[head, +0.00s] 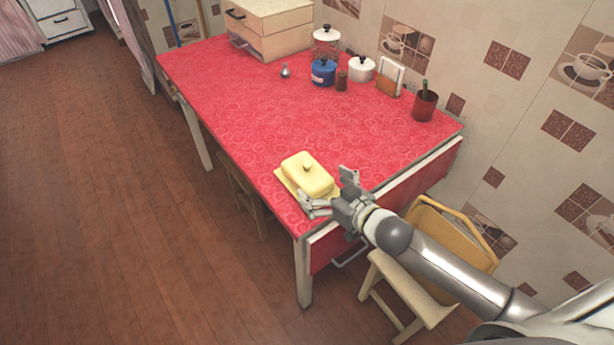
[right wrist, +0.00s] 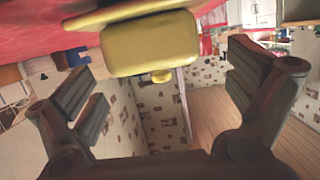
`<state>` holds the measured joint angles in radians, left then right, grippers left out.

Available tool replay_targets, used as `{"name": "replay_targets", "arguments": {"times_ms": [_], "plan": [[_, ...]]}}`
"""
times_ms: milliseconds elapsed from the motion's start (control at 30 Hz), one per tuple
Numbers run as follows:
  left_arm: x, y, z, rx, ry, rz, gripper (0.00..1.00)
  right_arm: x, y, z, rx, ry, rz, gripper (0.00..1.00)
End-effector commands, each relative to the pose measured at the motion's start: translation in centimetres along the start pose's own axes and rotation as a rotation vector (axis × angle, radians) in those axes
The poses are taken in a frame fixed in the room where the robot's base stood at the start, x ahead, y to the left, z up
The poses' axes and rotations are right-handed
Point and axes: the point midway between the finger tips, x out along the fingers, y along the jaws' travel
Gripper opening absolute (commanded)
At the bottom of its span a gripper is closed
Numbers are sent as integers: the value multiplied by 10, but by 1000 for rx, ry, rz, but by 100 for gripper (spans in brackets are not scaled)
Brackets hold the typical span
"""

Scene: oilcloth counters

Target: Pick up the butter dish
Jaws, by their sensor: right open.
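The butter dish (head: 308,174) is pale yellow with a knobbed lid on a flat base. It sits near the front corner of the red table (head: 250,110). My right gripper (head: 332,192) is open and empty right beside the dish, its fingers spread at the near right side of it. In the right wrist view the butter dish (right wrist: 150,45) shows between and beyond the two open fingers of the right gripper (right wrist: 168,95), apart from the finger pads. Whether any finger touches the dish in the head view I cannot tell. My left gripper is out of view.
A wooden bread box (head: 270,30) stands at the table's back left. A blue pot (head: 323,73), white pot (head: 361,69), napkin holder (head: 391,78) and red cup (head: 425,106) line the wall side. A chair (head: 430,290) stands under my right arm. The table's middle is clear.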

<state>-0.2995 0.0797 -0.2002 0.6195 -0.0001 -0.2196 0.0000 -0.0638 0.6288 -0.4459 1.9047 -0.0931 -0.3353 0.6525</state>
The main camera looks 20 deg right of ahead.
Motion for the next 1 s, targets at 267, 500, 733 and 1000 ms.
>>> {"name": "replay_targets", "arguments": {"times_ms": [267,500,733,1000], "plan": [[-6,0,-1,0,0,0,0,29,5,-8,-1,2,1,100],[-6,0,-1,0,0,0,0,51,4,-6,2,0,0,100],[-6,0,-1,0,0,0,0,52,4,-5,1,-1,-1,100],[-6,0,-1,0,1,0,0,51,5,-5,0,-1,0,67]]}}
